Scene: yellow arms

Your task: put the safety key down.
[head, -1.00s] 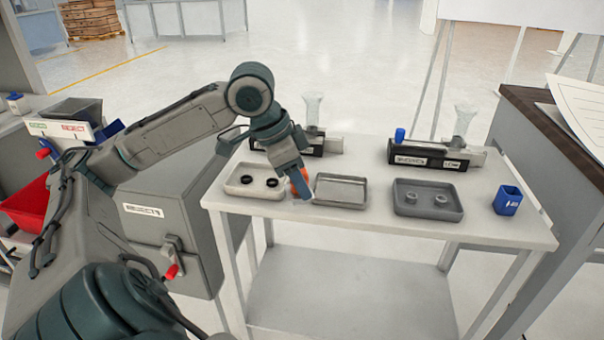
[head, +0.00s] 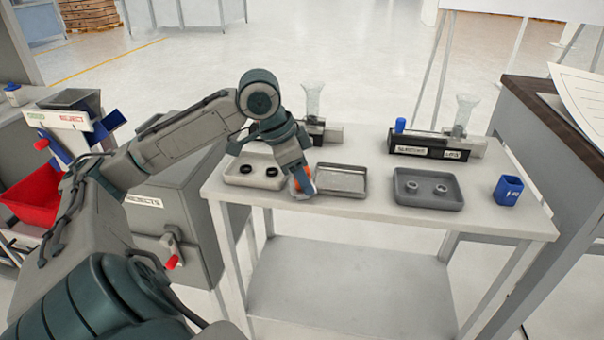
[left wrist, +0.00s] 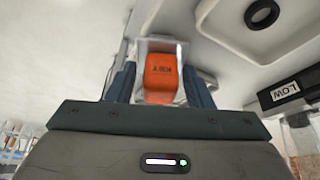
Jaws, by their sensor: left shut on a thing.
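The safety key is an orange block marked "KEY" in the left wrist view (left wrist: 161,76), between the two blue-grey fingers of my left gripper (left wrist: 160,85). In the head view a bit of the orange key (head: 302,182) shows at the fingertips of my left gripper (head: 300,187), which is shut on it. The gripper points down at the white table's front part, between the cream tray and the metal tray. Whether the key touches the tabletop cannot be told. My right gripper is not in view.
A cream tray (head: 233,178) with two black rings is left of the gripper, a shallow metal tray (head: 342,181) just right. Further right are a grey tray (head: 415,200) with two light rings and a blue cup (head: 508,190). Black-fronted fixtures (head: 430,151) stand behind. Bare tabletop lies in front.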

